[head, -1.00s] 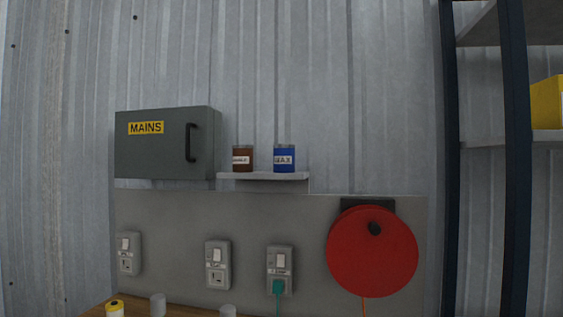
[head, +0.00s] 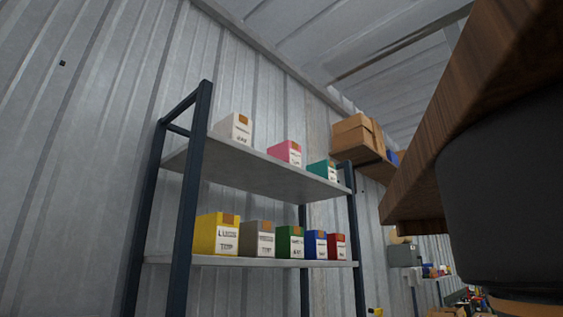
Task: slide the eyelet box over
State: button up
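Several small labelled boxes stand on a metal shelf unit (head: 188,200) in the head view. On the upper shelf are a white box (head: 235,129), a pink box (head: 287,152) and a teal box (head: 323,171). On the lower shelf are a yellow box (head: 216,234), a grey box (head: 258,239), a green box (head: 290,242), a blue box (head: 316,244) and a red box (head: 337,246). The labels are too small to read surely, so I cannot tell which is the eyelet box. My gripper is not in view.
A wooden slab (head: 480,110) with a large dark rounded body (head: 505,200) under it fills the right side, very near. Cardboard boxes (head: 355,134) sit on a high wall shelf. A grey cabinet (head: 404,255) and small items show at far right.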

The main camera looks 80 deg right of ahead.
aim_at(290, 151)
jog(key=k+l, duration=0.55)
jog(key=l, duration=0.15)
jog(key=k+l, duration=0.6)
jog(key=l+u, duration=0.05)
jog(key=l, duration=0.05)
